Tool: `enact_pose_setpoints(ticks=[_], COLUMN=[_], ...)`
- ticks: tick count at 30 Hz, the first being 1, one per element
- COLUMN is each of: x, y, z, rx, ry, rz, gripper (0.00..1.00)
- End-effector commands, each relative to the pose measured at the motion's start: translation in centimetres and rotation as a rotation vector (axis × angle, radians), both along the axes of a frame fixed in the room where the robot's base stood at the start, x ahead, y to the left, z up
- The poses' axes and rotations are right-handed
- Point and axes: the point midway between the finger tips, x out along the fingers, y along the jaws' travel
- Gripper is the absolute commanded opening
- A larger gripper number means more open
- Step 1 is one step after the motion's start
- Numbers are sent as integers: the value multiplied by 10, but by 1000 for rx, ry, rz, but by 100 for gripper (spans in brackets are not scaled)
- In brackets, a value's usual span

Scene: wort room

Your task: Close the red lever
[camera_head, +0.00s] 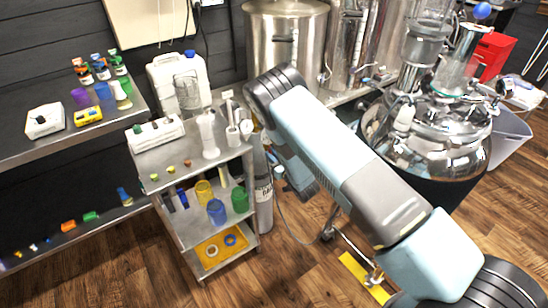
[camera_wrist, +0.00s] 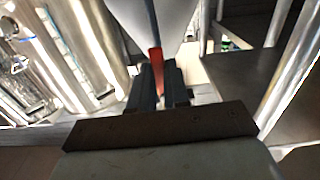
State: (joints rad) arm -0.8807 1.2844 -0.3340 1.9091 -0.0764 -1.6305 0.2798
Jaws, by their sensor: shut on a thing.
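The red lever (camera_wrist: 155,58) shows in the wrist view as a short upright red piece just below a pale rounded body (camera_wrist: 172,18). A thin dark strip runs down that body to the lever's top. My gripper (camera_wrist: 158,75) has its two dark fingers closed on the lever, one on each side. The lever's lower part is mostly hidden between the fingers. In the head view my arm reaches from the lower right to the upper left, and neither the lever nor my gripper can be made out there.
A steel cart (camera_head: 172,158) with cups and small items stands left of my arm. Steel tanks (camera_head: 284,45) stand behind it, and a glass-topped vessel (camera_head: 440,135) stands to its right. Wooden floor (camera_head: 295,262) is open in front.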

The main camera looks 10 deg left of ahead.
Motion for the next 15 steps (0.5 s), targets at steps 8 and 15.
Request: enact_pose_setpoints(ticks=[8, 15], x=[5, 10], y=[-1, -5], z=[2, 5], rx=[-104, -247], ry=[-127, -296], rz=[0, 1], gripper=[0, 0])
